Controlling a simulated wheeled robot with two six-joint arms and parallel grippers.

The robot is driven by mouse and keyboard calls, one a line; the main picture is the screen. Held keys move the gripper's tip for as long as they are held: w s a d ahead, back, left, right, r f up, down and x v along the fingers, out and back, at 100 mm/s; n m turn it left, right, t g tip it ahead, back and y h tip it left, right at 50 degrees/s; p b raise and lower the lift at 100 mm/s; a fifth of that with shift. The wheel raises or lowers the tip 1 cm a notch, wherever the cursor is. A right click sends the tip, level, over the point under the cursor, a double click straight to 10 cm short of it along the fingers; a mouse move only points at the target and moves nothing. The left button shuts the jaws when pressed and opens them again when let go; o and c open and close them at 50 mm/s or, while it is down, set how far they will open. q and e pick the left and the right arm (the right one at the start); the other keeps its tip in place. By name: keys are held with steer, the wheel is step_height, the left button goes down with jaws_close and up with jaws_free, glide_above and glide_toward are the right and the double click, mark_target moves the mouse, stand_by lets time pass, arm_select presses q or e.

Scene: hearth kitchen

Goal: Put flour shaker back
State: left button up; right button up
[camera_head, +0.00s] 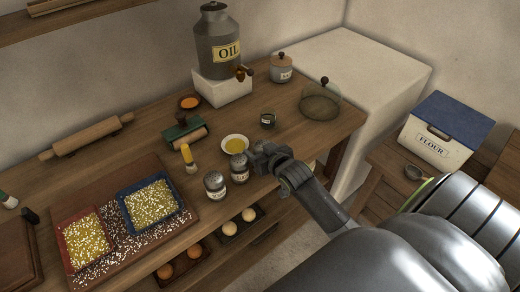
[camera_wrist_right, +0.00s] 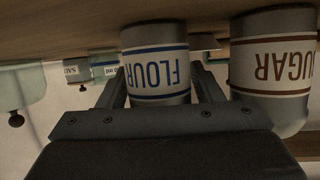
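The flour shaker (camera_wrist_right: 158,72), a grey cylinder with a white, blue-lined FLOUR label, shows upside down in the right wrist view. It stands between the two fingers of my right gripper (camera_wrist_right: 160,88). In the head view the flour shaker (camera_head: 239,168) is upright on the counter, close to the right gripper (camera_head: 252,162). The fingers flank it closely, but I cannot tell whether they press on it. The sugar shaker (camera_head: 214,184) stands just left of it, and its brown-lined label shows in the wrist view (camera_wrist_right: 274,65). My left gripper is not in view.
A bowl of yellow liquid (camera_head: 235,144) sits close behind the shakers. Counter's front edge is close.

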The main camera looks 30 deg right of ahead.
steer(key=shift+r, duration=0.1)
steer(key=shift+s+r, duration=0.1)
steer(key=shift+s, duration=0.05)
steer(key=v, duration=1.1)
steer(key=shift+s+r, duration=0.15)
steer(key=shift+s, duration=0.15)
